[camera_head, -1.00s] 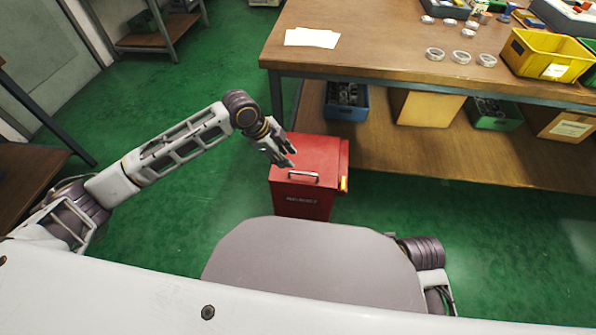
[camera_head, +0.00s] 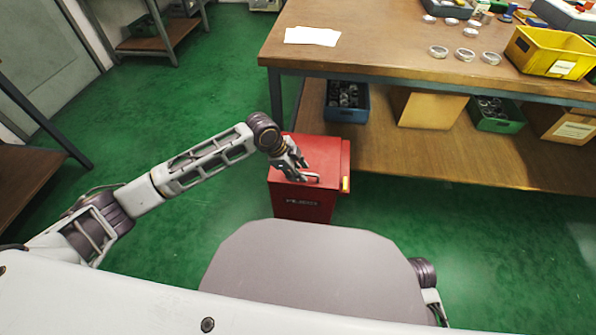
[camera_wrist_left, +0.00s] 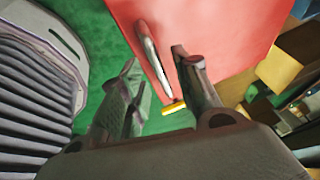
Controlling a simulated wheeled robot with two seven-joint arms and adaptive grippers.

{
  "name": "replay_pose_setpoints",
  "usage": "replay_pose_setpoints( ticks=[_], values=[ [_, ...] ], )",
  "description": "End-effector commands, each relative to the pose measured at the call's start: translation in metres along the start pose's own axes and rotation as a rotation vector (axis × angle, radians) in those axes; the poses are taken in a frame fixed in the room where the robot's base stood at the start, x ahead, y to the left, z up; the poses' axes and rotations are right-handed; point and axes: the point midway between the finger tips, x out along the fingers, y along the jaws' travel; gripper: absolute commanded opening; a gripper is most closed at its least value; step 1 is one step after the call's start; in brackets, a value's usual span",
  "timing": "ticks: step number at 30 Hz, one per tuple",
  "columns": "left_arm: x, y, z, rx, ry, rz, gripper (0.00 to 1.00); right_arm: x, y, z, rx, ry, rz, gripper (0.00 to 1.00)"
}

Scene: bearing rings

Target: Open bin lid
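The red bin (camera_head: 303,209) stands on the green floor beside the workbench, with its lid (camera_head: 324,150) down. A metal handle (camera_head: 309,181) sits near the lid's front edge. My left gripper (camera_head: 296,175) is over the lid, at the handle. In the left wrist view the left gripper (camera_wrist_left: 155,80) is open, its fingers apart, and the handle (camera_wrist_left: 152,55) lies between or just beyond the fingertips. I cannot tell whether a finger touches it. My right gripper does not show; only a part of the right arm is visible at the lower right.
The wooden workbench (camera_head: 400,60) is right of and behind the bin, with a lower shelf (camera_head: 440,160) holding a blue crate (camera_head: 346,110) and other boxes. A yellow crate (camera_head: 545,58) and several rings lie on top. The floor left of the bin is clear.

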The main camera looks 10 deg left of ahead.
Motion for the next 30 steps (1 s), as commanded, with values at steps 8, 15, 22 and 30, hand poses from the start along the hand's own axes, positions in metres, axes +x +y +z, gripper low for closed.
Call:
replay_pose_setpoints(
  ticks=[8, 15, 22, 30],
  values=[
    [0.0001, -0.0003, -0.0001, 0.000, 0.000, -0.001, 0.32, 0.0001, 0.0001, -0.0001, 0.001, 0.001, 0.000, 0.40],
    [0.0001, -0.0002, 0.0000, 0.000, 0.000, -0.001, 0.01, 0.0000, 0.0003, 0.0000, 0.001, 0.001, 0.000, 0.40],
    [0.0001, -0.0001, 0.0000, 0.000, 0.000, 0.000, 0.00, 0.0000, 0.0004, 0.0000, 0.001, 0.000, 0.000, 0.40],
    [-0.0007, -0.0005, -0.0002, -0.001, 0.000, 0.003, 0.00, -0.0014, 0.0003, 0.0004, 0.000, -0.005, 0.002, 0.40]
  ],
)
